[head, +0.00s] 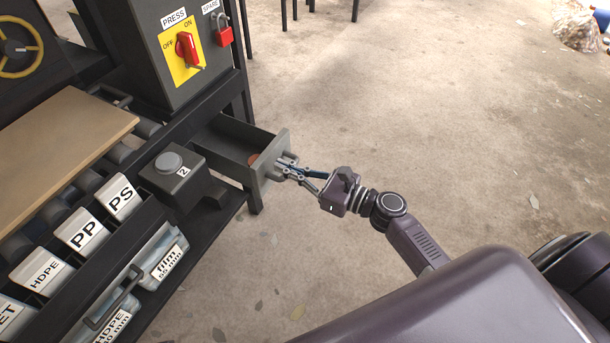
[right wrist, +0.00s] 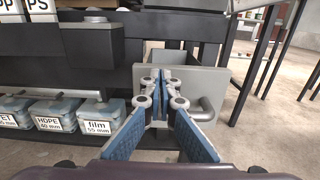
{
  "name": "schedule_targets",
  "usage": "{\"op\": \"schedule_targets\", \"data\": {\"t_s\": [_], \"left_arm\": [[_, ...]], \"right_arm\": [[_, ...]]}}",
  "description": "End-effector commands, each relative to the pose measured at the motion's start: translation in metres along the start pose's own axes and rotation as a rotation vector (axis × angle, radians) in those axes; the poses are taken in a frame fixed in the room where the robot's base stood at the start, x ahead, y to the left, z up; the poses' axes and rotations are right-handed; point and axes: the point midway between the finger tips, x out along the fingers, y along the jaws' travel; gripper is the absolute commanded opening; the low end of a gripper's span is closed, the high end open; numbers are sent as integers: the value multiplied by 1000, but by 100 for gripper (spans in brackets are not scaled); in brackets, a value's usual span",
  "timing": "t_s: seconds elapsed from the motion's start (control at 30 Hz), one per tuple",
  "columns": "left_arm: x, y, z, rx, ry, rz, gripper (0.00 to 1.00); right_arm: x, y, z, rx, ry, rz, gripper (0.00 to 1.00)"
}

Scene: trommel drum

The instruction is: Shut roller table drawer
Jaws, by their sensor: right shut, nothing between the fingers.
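The grey roller table drawer (head: 232,150) is pulled out from under the dark roller table (head: 185,160) in the head view. Its front panel (right wrist: 215,80) shows in the right wrist view, with a grey bar handle (right wrist: 207,106) to the right of my fingers. My right gripper (head: 283,168) is shut and empty, its tips at the outer face of the drawer front. It also shows in the right wrist view (right wrist: 161,76), pointing at the panel. I cannot tell whether the tips touch it. My left gripper is not in view.
A reddish-brown item (head: 254,158) lies inside the drawer. A press switch (head: 186,48) and red padlock (head: 223,32) are above. Labelled bins (head: 163,262) sit below.

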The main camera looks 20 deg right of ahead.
Motion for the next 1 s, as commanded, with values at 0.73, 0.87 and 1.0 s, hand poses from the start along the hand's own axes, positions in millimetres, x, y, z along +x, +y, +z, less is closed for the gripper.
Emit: {"op": "schedule_targets", "data": {"t_s": [0.73, 0.87, 1.0], "left_arm": [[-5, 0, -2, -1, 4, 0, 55], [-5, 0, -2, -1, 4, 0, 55], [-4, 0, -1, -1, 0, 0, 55]], "right_arm": [[30, 0, 0, 0, 0, 0, 0], [41, 0, 1, -1, -2, 0, 0], [65, 0, 1, 1, -4, 0, 0]]}}
